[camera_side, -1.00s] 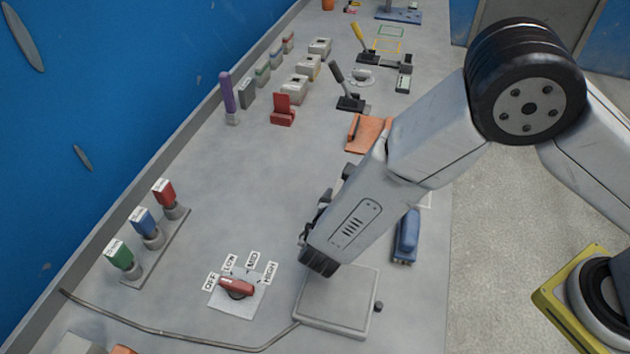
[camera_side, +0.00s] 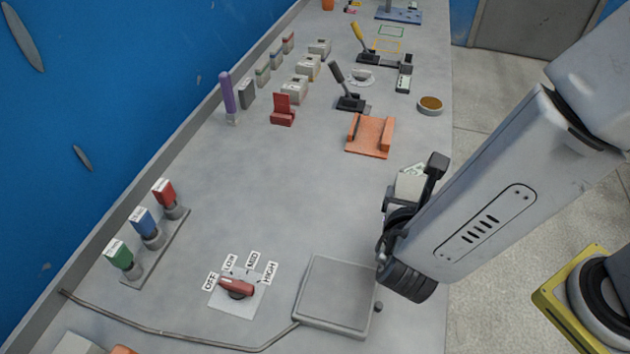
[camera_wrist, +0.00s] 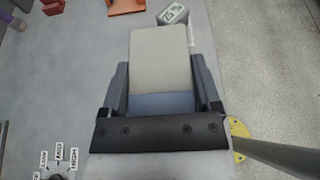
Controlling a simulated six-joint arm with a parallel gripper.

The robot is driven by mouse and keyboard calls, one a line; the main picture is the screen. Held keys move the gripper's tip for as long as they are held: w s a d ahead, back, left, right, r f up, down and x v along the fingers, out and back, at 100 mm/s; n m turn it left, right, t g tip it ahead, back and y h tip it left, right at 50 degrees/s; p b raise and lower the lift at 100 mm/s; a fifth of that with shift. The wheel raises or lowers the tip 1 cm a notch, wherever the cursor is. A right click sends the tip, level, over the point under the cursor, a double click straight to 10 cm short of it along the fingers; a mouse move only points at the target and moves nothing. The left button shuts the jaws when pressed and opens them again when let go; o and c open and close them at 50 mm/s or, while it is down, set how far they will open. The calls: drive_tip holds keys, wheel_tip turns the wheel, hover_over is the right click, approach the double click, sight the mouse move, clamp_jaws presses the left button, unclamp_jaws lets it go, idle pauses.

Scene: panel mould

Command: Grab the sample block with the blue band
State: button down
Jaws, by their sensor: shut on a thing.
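My gripper (camera_wrist: 160,68) is shut on a pale beige block (camera_wrist: 158,50) with a blue band (camera_wrist: 160,103) across its end near the palm, as the wrist view shows. One dark finger lies along each side of the block. In the side view my gripper (camera_side: 413,182) is at the right edge of the bench, and the pale block (camera_side: 409,187) shows between its fingers. From the side the band is hidden. I cannot tell whether the block touches the bench.
A white labelled piece (camera_wrist: 173,14) shows just beyond the block. An orange cradle (camera_side: 369,136) and a round brown-topped dish (camera_side: 431,105) stand farther back. A square grey plate (camera_side: 334,293) and red dial knob (camera_side: 237,287) are in front. The bench's middle is clear.

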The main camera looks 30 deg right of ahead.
drive_tip(key=shift+s+d+r, duration=0.15)
drive_tip(key=shift+s+r, duration=0.05)
drive_tip(key=shift+s, duration=0.25)
drive_tip(key=shift+s+d+r, duration=0.15)
drive_tip(key=shift+s+r, duration=0.05)
drive_tip(key=shift+s, duration=0.2)
